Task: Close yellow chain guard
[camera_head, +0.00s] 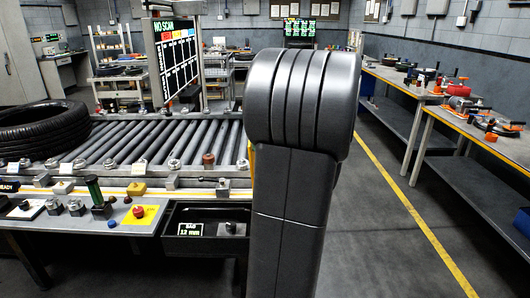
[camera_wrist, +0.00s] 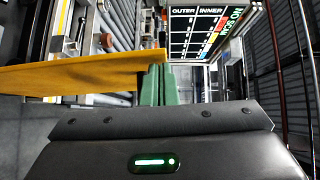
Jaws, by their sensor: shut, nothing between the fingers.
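A flat yellow panel, which looks like the yellow chain guard (camera_wrist: 85,74), spans the left half of the wrist view. Its narrow right end reaches the green fingers of my gripper (camera_wrist: 158,72). The fingers are together with nothing between them. They overlap the panel's end in the picture; I cannot tell whether they touch it. In the head view my arm blocks the middle, so my gripper is hidden there. Only a thin yellow strip (camera_head: 252,158) shows beside my arm at the conveyor's right end, perhaps part of the guard.
The roller conveyor (camera_head: 150,142) holds a black tyre (camera_head: 42,128) at its left. A front bench carries knobs, a red button (camera_head: 138,212) and a dark drawer (camera_head: 205,222). A screen (camera_head: 175,62) stands behind. Tool tables (camera_head: 445,112) line the right; the floor aisle between is clear.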

